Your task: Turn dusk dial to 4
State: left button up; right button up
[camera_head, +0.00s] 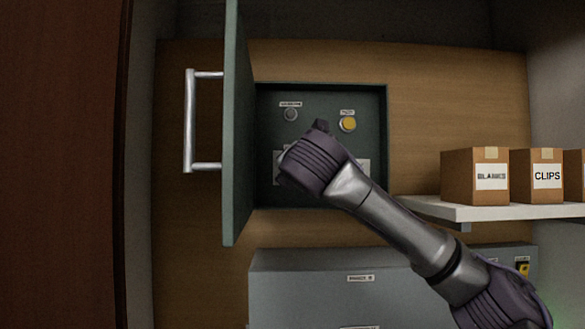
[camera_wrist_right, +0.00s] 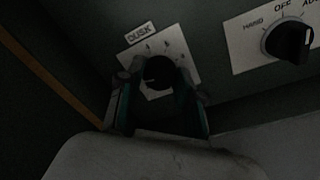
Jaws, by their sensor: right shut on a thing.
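The dusk dial (camera_wrist_right: 158,74) is a dark round knob on a pale plate (camera_wrist_right: 178,48) with tick marks, under a label reading DUSK (camera_wrist_right: 140,32). It shows in the right wrist view. My right gripper (camera_wrist_right: 160,95) is shut on the dial, with a finger on each side of it. The number it points to is too dark to read. In the head view my right arm (camera_head: 385,215) reaches into the green control box (camera_head: 320,105) and hides the dial and the fingers. My left gripper is not in view.
A selector knob (camera_wrist_right: 289,41) marked HAND and OFF sits right of the dial. The box's open door (camera_head: 234,130), with a metal handle (camera_head: 189,120), stands at left. A yellow button (camera_head: 348,124) is above my wrist. A shelf (camera_head: 480,211) holds boxes at right.

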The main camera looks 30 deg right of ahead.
jog(key=shift+f, duration=0.1)
jog(key=shift+f+m+b, duration=0.25)
jog(key=shift+m+b, duration=1)
jog(key=shift+m, duration=0.15)
jog(key=m+b, duration=0.3)
jog(key=m, duration=0.1)
jog(key=shift+f+m+h, duration=0.1)
jog(key=shift+m+h, duration=0.2)
jog(key=m+b, duration=0.2)
jog(key=m, duration=0.2)
jog(key=shift+w+a+f+m+h, duration=0.1)
jog(key=shift+m+h, duration=0.3)
jog(key=shift+w+m+b, duration=0.1)
jog(key=shift+m+b, duration=0.9)
jog(key=shift+m, duration=1.1)
jog(key=shift+h, duration=0.3)
